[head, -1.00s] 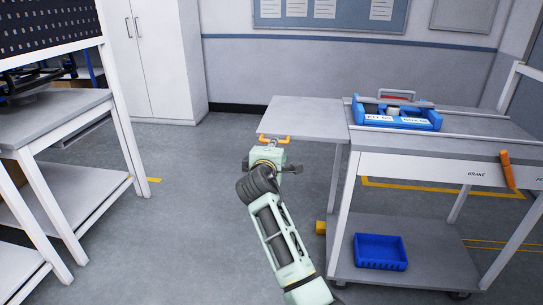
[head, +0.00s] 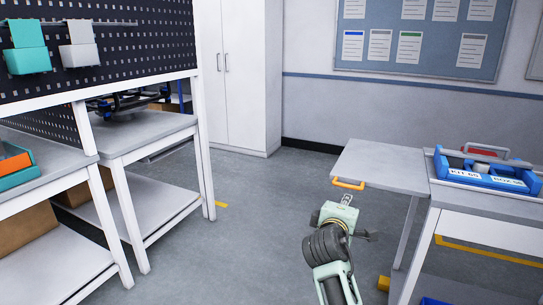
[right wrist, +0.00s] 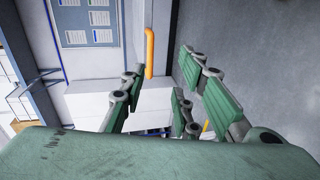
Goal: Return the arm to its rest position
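My right arm reaches up from the bottom of the head view, and its pale green right gripper (head: 347,199) is just below the orange handle (head: 348,184) on the grey cart's side shelf (head: 385,163). In the right wrist view the green fingers (right wrist: 157,98) stand apart with nothing between them. The orange handle (right wrist: 150,52) shows beyond the fingertips there, apart from them. My left gripper is not in view.
A blue kit box (head: 480,183) sits on the cart at the right. A workbench (head: 150,135) with a pegboard (head: 100,45) stands at the left. A white cabinet (head: 238,80) is at the back. The grey floor (head: 235,250) between bench and cart is clear.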

